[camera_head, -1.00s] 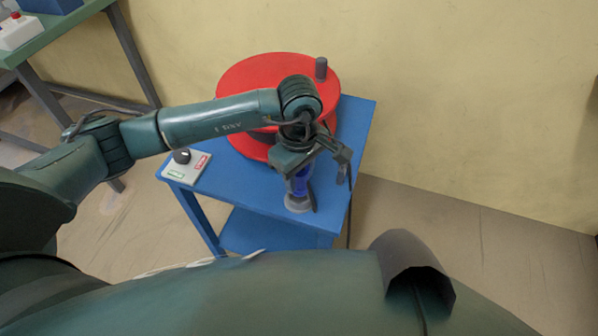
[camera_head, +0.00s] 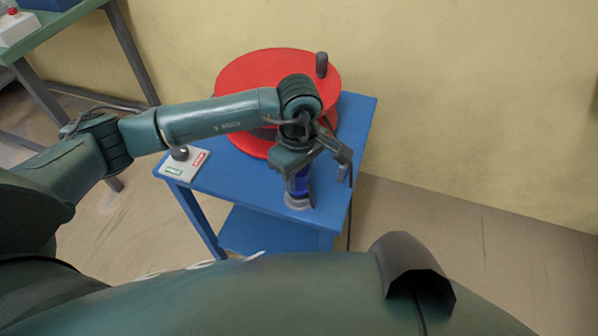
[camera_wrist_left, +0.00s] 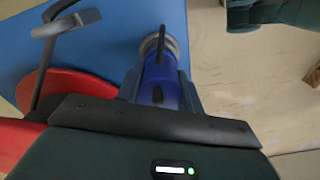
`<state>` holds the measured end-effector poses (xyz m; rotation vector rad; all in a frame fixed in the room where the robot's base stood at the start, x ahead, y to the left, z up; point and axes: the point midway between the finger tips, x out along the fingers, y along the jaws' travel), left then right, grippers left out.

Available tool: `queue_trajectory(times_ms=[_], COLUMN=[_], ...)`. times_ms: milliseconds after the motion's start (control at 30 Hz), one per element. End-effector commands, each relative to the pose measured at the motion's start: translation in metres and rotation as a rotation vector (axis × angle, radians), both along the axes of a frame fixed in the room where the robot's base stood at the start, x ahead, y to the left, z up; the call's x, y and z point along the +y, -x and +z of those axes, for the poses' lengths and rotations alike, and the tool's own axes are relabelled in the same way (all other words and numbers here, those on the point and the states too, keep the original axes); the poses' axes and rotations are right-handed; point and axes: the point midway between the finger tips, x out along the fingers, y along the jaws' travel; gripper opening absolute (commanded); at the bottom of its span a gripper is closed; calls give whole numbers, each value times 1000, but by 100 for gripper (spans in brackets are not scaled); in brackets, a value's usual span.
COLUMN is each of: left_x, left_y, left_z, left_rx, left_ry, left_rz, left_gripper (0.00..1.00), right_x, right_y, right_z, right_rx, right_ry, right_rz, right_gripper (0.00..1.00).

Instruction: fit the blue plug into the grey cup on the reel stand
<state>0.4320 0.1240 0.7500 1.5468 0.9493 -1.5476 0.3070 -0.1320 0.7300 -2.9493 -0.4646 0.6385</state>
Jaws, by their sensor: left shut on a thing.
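The blue plug (camera_head: 297,184) is upright in my left gripper (camera_head: 301,192), which is shut on it and points down over the front of the blue reel stand (camera_head: 262,192). The grey cup (camera_head: 297,203) is on the stand top directly under the plug. In the left wrist view the plug (camera_wrist_left: 158,82) lies between the fingers, in line with the cup (camera_wrist_left: 155,42). The plug's lower end meets the cup's mouth in the picture; how deep it sits cannot be told. My right gripper is out of view.
A red reel (camera_head: 262,72) with a dark upright handle (camera_head: 321,65) fills the back of the stand. A switch box (camera_head: 184,162) with a black knob sits at its left edge. A yellow wall (camera_head: 450,100) is behind. A green table (camera_head: 60,36) stands at far left.

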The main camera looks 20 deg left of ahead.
Motion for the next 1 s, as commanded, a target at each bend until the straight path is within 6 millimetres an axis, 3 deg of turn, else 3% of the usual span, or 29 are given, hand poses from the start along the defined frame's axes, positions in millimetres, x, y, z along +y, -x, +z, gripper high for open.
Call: queue_trajectory(times_ms=[567,900,933,1000], left_x=[0,0,0,0], left_y=[0,0,-1,0], left_z=[-8,-21,-19,-18], left_rx=[-1,-2,-2,-2], left_ry=[0,1,1,1], left_rz=[0,0,0,0], left_gripper=[13,13,39,45], right_x=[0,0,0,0], right_y=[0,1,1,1], right_z=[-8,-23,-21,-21], right_rx=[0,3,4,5], right_ry=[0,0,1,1], right_rz=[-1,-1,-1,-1], right_gripper=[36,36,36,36])
